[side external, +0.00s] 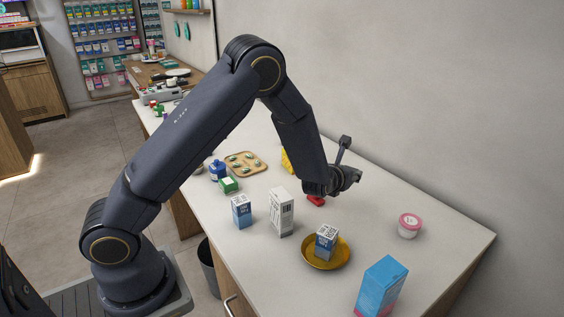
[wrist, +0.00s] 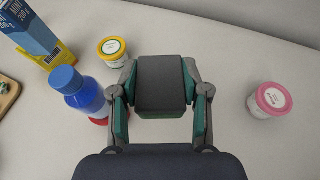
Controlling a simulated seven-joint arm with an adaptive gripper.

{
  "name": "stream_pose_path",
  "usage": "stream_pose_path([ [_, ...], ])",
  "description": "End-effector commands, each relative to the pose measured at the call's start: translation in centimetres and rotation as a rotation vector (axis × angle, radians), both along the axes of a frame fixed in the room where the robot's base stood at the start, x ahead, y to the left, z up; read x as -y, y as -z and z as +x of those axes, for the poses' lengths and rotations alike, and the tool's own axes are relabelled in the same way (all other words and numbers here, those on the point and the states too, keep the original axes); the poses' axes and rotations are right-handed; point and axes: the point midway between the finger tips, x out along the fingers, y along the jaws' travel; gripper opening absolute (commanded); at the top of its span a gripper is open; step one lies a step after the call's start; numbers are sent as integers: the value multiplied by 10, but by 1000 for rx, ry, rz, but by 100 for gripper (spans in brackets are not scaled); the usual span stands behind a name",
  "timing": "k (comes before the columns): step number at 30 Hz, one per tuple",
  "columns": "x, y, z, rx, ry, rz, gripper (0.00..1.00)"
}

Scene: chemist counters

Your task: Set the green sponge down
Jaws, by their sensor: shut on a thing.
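The green sponge (wrist: 160,114) is between the fingers of my gripper (wrist: 160,92) in the wrist view. It is a block with a dark grey face towards the camera and a green edge below. My gripper is shut on it. In the side external view my gripper (side external: 346,179) is over the right part of the counter, near the wall side. The sponge cannot be made out there. The gap between sponge and counter cannot be told.
A blue bottle (wrist: 82,92) stands close left of my gripper, and a yellow-labelled tub (wrist: 112,50) is beyond it. A pink-lidded tub (side external: 410,225) stands to the right. A yellow dish (side external: 311,261) holds a box (side external: 326,240). Bare counter lies between gripper and pink-lidded tub.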

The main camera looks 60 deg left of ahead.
Motion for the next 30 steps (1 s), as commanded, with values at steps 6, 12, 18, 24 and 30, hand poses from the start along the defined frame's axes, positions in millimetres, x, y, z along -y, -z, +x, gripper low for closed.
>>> stream_pose_path([
  [6,-4,28,60,0,-1,2,18],
  [12,-7,66,92,-1,-1,2,18],
  [18,-8,81,105,-1,-1,2,18],
  [24,-8,109,109,-2,-1,1,18],
  [30,-8,116,109,1,-2,0,18],
])
